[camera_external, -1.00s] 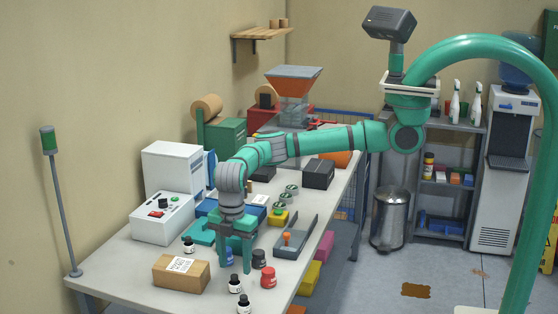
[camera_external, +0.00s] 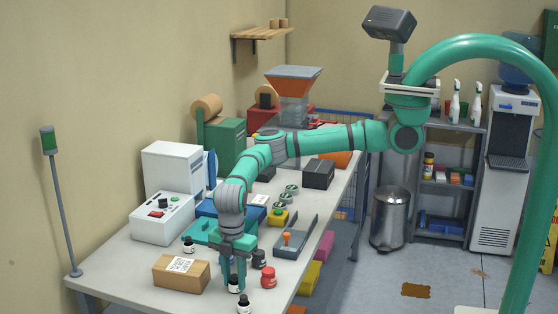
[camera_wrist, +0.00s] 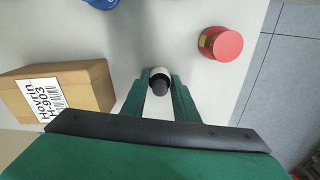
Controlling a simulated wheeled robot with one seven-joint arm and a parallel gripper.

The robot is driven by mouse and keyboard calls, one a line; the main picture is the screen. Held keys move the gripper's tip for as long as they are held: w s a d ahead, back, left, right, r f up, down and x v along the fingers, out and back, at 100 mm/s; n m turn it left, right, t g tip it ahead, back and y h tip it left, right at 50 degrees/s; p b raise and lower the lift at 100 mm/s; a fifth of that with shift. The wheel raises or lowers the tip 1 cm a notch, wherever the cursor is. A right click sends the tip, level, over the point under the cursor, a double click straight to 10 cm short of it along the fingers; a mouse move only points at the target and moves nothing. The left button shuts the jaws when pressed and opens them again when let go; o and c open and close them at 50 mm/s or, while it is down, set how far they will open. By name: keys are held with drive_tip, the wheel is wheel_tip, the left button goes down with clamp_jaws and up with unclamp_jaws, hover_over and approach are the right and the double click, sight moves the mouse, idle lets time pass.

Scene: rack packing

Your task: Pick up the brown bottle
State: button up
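A small bottle with a black cap and white label stands on the table between my fingers; it shows in the wrist view (camera_wrist: 160,84) and the external view (camera_external: 234,285). Its glass colour is hard to make out. My gripper (camera_external: 238,284) points down around it, with one green finger on each side in the wrist view (camera_wrist: 160,80). Whether the fingers touch it I cannot tell. Similar dark-capped bottles stand nearer the front edge (camera_external: 244,304) and near the back left (camera_external: 189,245). None looks clearly brown.
A cardboard box (camera_external: 181,275) lies left of my gripper. A red jar (camera_external: 268,277) and a dark jar (camera_external: 259,259) stand close on the right. A grey tray (camera_external: 293,244) lies farther right. The table's right edge is near the red jar.

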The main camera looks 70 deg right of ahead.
drive_tip(key=shift+c, duration=0.9)
drive_tip(key=shift+r, duration=0.15)
